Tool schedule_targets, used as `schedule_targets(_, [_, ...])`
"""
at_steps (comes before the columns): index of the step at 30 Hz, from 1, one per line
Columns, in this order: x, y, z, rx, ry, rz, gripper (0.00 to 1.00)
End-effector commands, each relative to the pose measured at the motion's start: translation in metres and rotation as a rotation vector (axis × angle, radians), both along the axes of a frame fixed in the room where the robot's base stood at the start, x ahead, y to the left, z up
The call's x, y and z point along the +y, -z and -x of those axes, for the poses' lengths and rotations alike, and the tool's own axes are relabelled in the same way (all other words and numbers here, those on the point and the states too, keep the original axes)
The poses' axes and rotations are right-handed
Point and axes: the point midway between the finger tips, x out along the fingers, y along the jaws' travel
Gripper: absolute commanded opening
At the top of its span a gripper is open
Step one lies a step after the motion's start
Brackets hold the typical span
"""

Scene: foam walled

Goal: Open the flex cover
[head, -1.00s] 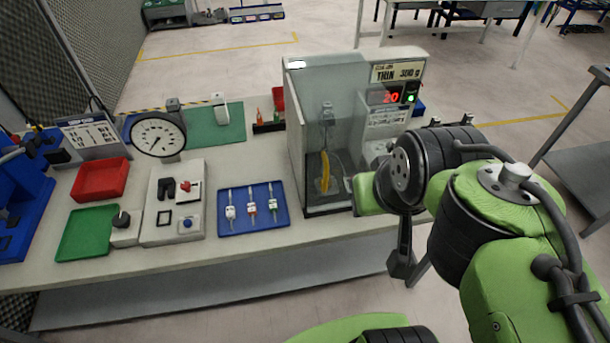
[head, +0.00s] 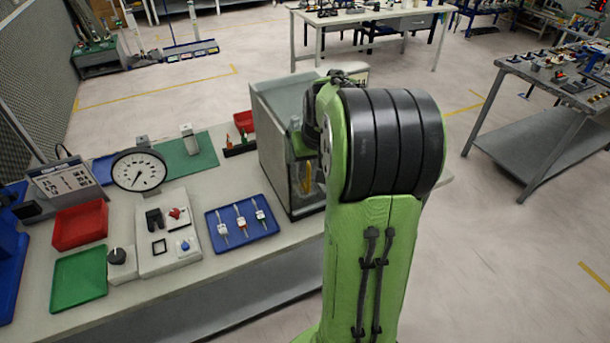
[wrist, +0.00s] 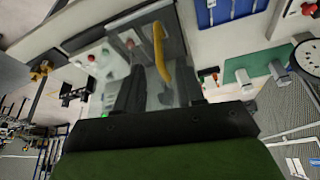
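The clear-walled box of the test machine (head: 282,110) stands at the right end of the bench, and its see-through panel looks like the flex cover. It looks closed, though my arm hides much of the front. A curved yellow strip (wrist: 161,52) shows at the panel in the wrist view; I cannot tell if it is on or behind it. It also shows partly in the head view (head: 310,166). My gripper (wrist: 160,78) is open, its two dark fingers apart, facing the panel with the strip between and beyond them. No contact is visible. My arm hides the fingertips in the head view.
Left of the box lie a blue tray (head: 242,228) with several small parts, a control panel (head: 168,240), a green tray (head: 79,278), a red tray (head: 80,225) and a dial gauge (head: 139,171). Another table (head: 555,80) stands right. The floor between is clear.

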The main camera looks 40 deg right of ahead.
Motion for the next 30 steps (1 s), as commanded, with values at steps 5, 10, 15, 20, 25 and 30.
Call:
schedule_targets(5, [-0.008, 0.043, -0.014, 0.004, 0.001, -0.004, 0.38])
schedule_targets(10, [-0.013, 0.066, -0.024, 0.002, 0.001, -0.001, 0.38])
schedule_targets(15, [-0.014, 0.072, -0.026, 0.000, 0.000, 0.001, 0.38])
schedule_targets(20, [-0.014, 0.072, -0.026, -0.001, 0.001, 0.001, 0.38])
schedule_targets(25, [-0.014, 0.071, -0.026, -0.001, 0.001, 0.001, 0.12])
schedule_targets(30, [-0.014, 0.071, -0.026, -0.001, 0.001, 0.001, 0.00])
